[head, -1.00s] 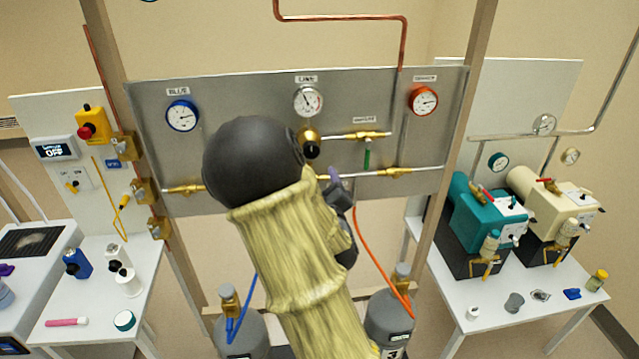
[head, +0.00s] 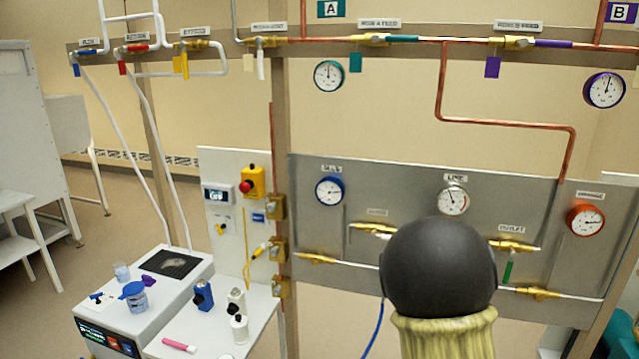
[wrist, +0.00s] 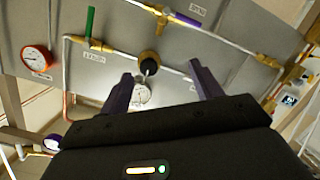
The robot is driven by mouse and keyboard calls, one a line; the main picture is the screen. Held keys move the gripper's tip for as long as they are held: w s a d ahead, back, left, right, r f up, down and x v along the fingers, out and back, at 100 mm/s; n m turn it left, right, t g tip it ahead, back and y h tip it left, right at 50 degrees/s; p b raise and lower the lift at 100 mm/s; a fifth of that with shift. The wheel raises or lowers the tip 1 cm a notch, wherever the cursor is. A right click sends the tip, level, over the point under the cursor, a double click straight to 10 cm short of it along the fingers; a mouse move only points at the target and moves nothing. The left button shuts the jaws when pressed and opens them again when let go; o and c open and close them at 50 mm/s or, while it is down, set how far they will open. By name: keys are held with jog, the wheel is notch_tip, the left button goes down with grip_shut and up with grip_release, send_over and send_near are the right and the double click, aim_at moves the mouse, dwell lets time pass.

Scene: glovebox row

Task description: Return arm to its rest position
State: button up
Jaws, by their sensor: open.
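My gripper (wrist: 163,85) shows in the wrist view with two dark purple fingers spread apart and nothing between them. It faces the grey gauge panel (wrist: 110,68), and a brass knob (wrist: 148,62) appears beyond the gap between the fingers. In the head view my arm, with a black rounded joint and a yellowish sleeve, rises in front of the lower right of the grey panel (head: 400,272). It hides part of the panel's piping. The gripper itself is hidden in the head view.
Gauges in blue (head: 330,191), white (head: 453,200) and orange (head: 586,220) sit on the panel. Valve pipes run above it. A bench with bottles (head: 239,328) and a white instrument (head: 165,290) stand at left. Open floor lies further left.

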jog(key=s+a+f+m+g+y, duration=0.1)
jog(key=s+a+f+g+y, duration=0.1)
jog(key=s+a+g, duration=0.4)
jog(key=s+a+f+m+g+y, duration=0.1)
jog(key=s+a+f+g+y, duration=0.2)
jog(key=s+a, duration=0.5)
jog(key=s+f+g, duration=0.1)
jog(key=s+g, duration=0.1)
jog(key=s, duration=0.2)
jog(key=shift+s+m+g, duration=0.2)
jog(key=shift+m+g, duration=0.1)
jog(key=shift+g, duration=0.1)
jog(key=shift+d, duration=0.1)
dwell(1.0)
dwell(0.5)
jog(key=shift+c, duration=0.2)
dwell(0.4)
